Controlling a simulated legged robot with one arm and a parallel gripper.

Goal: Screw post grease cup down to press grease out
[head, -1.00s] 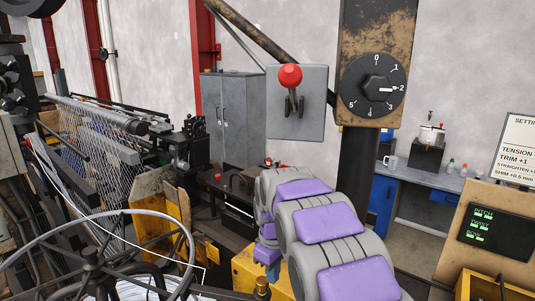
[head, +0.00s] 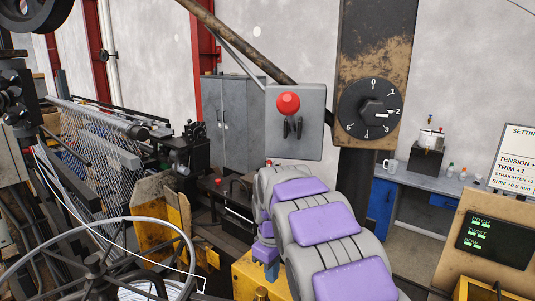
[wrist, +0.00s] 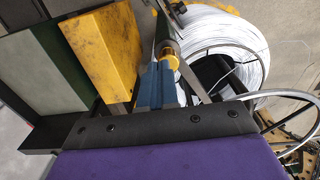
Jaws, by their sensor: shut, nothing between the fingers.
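The grease cup (head: 261,293) is a small brass-coloured knob at the bottom edge of the head view, and its lower part is cut off. In the wrist view the cup (wrist: 171,60) shows just past the fingertips. My gripper (wrist: 163,76) has blue fingers, closed together and empty. Its tips lie close to the cup, and I cannot tell whether they touch it. In the head view my gripper (head: 271,271) is just above and slightly right of the cup, partly hidden by my purple-padded arm.
A handwheel (head: 98,268) and a white wire coil (wrist: 240,50) are near the cup. A yellow block (wrist: 98,48) sits beside my fingers.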

